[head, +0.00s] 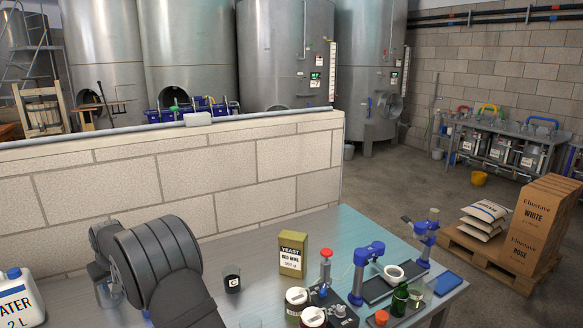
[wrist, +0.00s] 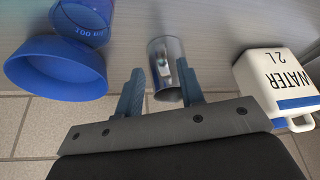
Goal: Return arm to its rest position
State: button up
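My gripper (wrist: 161,84) is open in the wrist view, its two blue-grey fingers apart. A shiny metal cup (wrist: 165,48) shows between and past the fingertips. I see no clear contact between it and the fingers, and its depth is hard to judge. In the head view my dark arm is at the lower left, bent over the left part of the table, and it hides my gripper.
A white water jug (wrist: 272,75) stands right of the cup; it also shows in the head view (head: 14,305). A blue vessel (wrist: 62,65) is at left. The steel table (head: 232,238) holds a yeast box (head: 292,254), a dark cup (head: 232,282) and bench tools. A block wall (head: 225,170) stands behind.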

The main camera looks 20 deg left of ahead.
aim_at(116, 295)
jog(key=x, duration=0.8)
notch_tip(116, 295, up, 5)
jog(key=shift+w+d+f, duration=0.1)
jog(key=shift+d+f, duration=0.1)
jog(key=w+d+r, duration=0.6)
jog(key=d+r, duration=0.1)
jog(key=d, duration=0.3)
jog(key=w+d+r+n+g, duration=0.1)
jog(key=w+d+n, duration=0.2)
jog(key=w+d, duration=0.4)
jog(key=w+d+n+g, duration=0.1)
jog(key=w+d+n, duration=0.2)
jog(key=w+d, duration=0.5)
jog(key=w+d+r+n+g, duration=0.1)
jog(key=w+d+n, duration=0.2)
jog(key=d, duration=1.7)
jog(key=w, duration=0.4)
jog(key=shift+w+r+g, duration=0.3)
jog(key=shift+r, duration=0.05)
